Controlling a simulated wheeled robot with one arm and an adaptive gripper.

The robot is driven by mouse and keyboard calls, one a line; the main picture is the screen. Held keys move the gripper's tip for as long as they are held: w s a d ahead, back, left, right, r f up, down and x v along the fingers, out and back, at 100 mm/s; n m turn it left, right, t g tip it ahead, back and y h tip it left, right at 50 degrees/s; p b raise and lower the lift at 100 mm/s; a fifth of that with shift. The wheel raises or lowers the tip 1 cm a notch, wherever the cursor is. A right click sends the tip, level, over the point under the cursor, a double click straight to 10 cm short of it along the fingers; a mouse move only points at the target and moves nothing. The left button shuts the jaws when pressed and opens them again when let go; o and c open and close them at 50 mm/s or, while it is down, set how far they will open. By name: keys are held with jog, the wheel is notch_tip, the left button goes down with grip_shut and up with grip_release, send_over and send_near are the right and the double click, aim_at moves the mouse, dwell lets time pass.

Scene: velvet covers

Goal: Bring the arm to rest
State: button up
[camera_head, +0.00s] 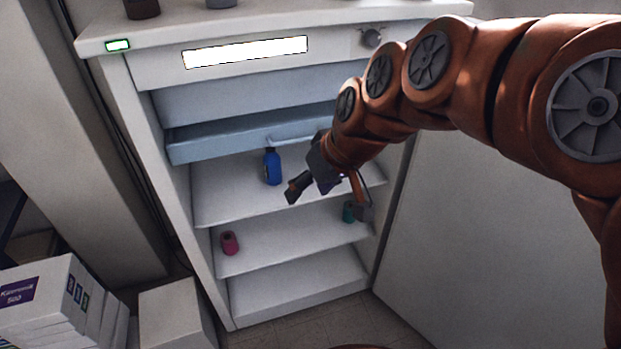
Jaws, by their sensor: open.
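My gripper (328,200) is at the end of my copper-coloured arm, which reaches in from the right of the head view. Its two dark fingers are spread apart and point down, with nothing seen between them. The gripper is in front of the shelves of an open white cabinet (205,245). A blue bottle (272,168) stands upright on the upper shelf, just left of the gripper. A small teal object (348,212) is on the shelf below, partly hidden behind a finger.
A pink container (229,243) sits at the left of the middle shelf. A pale blue drawer (220,139) juts out above. The cabinet's open door (480,240) is on the right. White boxes (50,305) stand at the lower left. Some floor (345,325) shows in front.

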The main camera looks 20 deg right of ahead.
dwell(0.4)
jog(key=s+f+g+h, duration=0.1)
jog(key=s+f+g, duration=0.2)
jog(key=s, duration=0.6)
jog(key=s+f+m+g+h, duration=0.1)
jog(key=s+f+g, duration=0.2)
jog(key=s, duration=0.6)
notch_tip(320, 180, down, 2)
jog(key=shift+s+a+f+h, duration=0.15)
jog(key=shift+s+a+h, duration=0.05)
jog(key=shift+s+h, duration=0.2)
